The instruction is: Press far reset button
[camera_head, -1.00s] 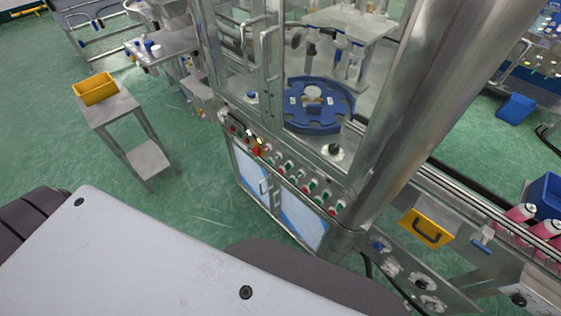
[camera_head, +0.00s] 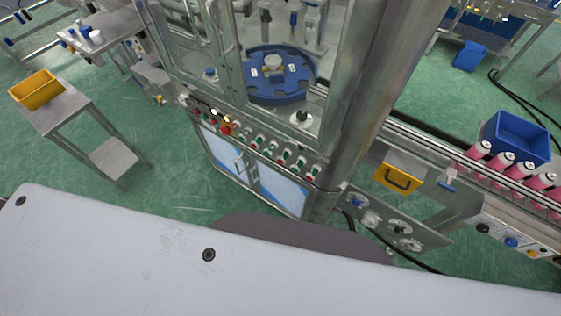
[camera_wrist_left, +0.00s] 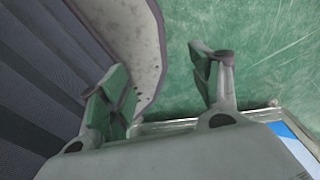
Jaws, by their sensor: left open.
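The button panel (camera_head: 264,143) runs along the front edge of the crimping machine above its cabinet doors. It has a large red button (camera_head: 226,128) toward its left end and a row of small green and red buttons. The labels are too small to read, so I cannot tell which one is the far reset button. My left gripper (camera_wrist_left: 165,82) shows in the left wrist view, open and empty, its two green-padded fingers wide apart over green floor. Part of a white and blue panel (camera_wrist_left: 285,130) shows at the lower right there. Neither gripper shows in the head view.
A metal post (camera_head: 372,80) stands at the machine's right corner. A yellow bin (camera_head: 36,90) sits on a small table at the left. A conveyor with pink cans (camera_head: 502,160) and a blue crate (camera_head: 517,137) are at the right.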

